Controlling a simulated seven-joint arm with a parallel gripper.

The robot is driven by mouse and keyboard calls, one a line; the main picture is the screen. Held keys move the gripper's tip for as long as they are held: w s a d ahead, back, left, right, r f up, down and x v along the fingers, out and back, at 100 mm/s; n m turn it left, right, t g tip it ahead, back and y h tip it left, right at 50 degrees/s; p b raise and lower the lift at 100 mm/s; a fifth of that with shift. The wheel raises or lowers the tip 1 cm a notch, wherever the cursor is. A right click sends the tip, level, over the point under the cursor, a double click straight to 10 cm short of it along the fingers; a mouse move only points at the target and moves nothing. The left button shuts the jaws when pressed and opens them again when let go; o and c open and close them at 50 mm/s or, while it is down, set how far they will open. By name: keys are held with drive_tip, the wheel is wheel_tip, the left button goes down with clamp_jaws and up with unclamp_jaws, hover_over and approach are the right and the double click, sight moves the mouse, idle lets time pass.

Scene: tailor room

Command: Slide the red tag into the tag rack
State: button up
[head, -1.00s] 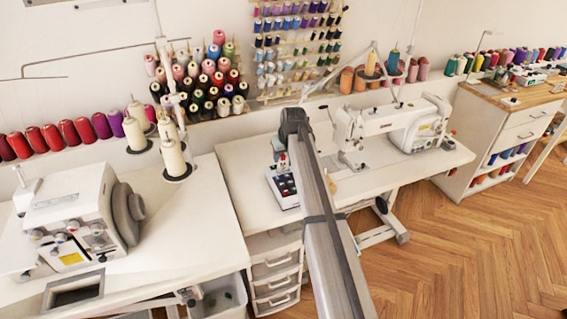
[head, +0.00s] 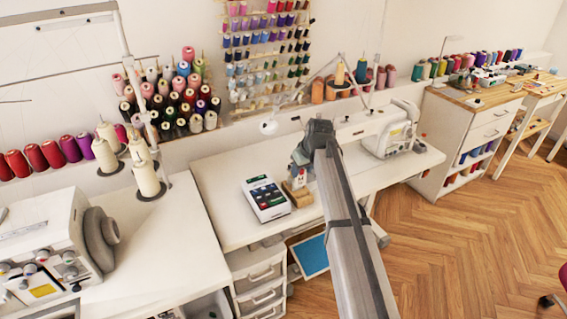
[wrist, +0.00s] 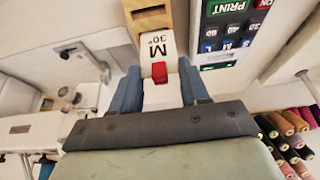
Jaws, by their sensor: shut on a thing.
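My gripper (wrist: 160,88) is shut on the tag (wrist: 158,46), a white piece marked "M 30°" with a red block on it, between blue-grey fingers. In the head view, the white tag (head: 297,181) shows below my gripper (head: 300,172), beside the label printer. A small wooden block (head: 298,195), which looks like the tag rack, stands on the table just below the tag. It also shows in the wrist view (wrist: 150,16) beyond the tag's far end. Whether tag and rack touch, I cannot tell. My arm hides part of the table to the right.
A label printer (head: 265,198) with a dark keypad stands close on the left of the rack. A white sewing machine (head: 390,130) stands behind to the right. Thread cones (head: 147,178) stand farther left. The white tabletop (head: 215,185) left of the printer is clear.

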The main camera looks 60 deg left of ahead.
sight(303, 181)
drive_tip(key=shift+w+d+f, duration=0.25)
drive_tip(key=shift+w+d, duration=0.15)
drive_tip(key=shift+w, duration=0.05)
drive_tip(key=shift+f, duration=1.5)
drive_tip(key=shift+f, duration=1.6)
drive_tip(key=o, duration=1.1)
drive_tip(key=shift+r, duration=0.1)
drive_tip(key=v, duration=1.3)
drive_tip(key=shift+d+r, duration=0.15)
drive_tip(key=shift+r, duration=0.1)
